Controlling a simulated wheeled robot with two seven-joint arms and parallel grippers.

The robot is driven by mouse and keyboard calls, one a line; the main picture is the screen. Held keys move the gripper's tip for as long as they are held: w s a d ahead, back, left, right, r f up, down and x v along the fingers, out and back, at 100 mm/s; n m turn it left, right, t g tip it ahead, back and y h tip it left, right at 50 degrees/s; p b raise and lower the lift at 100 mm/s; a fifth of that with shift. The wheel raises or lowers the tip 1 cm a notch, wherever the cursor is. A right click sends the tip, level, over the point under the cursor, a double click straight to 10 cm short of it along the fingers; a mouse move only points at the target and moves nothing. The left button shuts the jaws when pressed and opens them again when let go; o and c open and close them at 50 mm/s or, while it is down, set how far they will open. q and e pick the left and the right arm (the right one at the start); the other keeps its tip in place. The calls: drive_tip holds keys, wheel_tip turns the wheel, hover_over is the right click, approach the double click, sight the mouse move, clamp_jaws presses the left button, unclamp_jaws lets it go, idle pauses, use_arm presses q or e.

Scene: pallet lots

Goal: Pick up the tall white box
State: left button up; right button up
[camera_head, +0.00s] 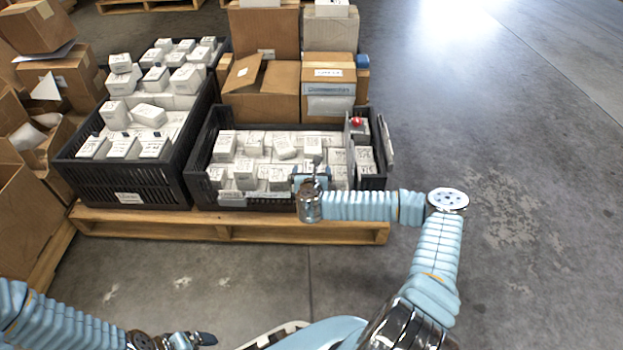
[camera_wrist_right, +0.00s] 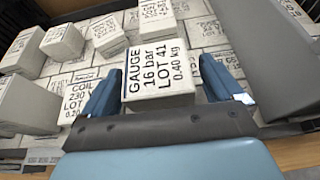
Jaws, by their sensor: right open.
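A white box (camera_wrist_right: 155,70) printed "GAUGE 16 bar LOT 41 0.40 kg" stands up between the two blue fingers of my right gripper (camera_wrist_right: 160,86) in the wrist view. The fingers are open on either side of it; I cannot tell whether they touch it. In the head view my right gripper (camera_head: 312,172) is over the front of the right black crate (camera_head: 205,187), and the arm hides part of the boxes there. Other white boxes of differing heights fill this crate. My left gripper (camera_head: 195,339) is low at the left, clear of the crates; its jaw opening is unclear.
The crate stands on a wooden pallet (camera_head: 230,230) beside a second black crate (camera_head: 125,180) of white boxes. Cardboard boxes (camera_head: 262,92) rise behind it. A grey panel (camera_wrist_right: 265,50) stands close right of my right fingers. The floor (camera_head: 530,200) at right is free.

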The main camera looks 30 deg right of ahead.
drive_tip(key=shift+w+d+f, duration=0.1)
drive_tip(key=shift+w+d, duration=0.1)
drive_tip(key=shift+w, duration=0.1)
drive_tip(key=c, duration=1.4)
drive_tip(key=shift+o, duration=0.2)
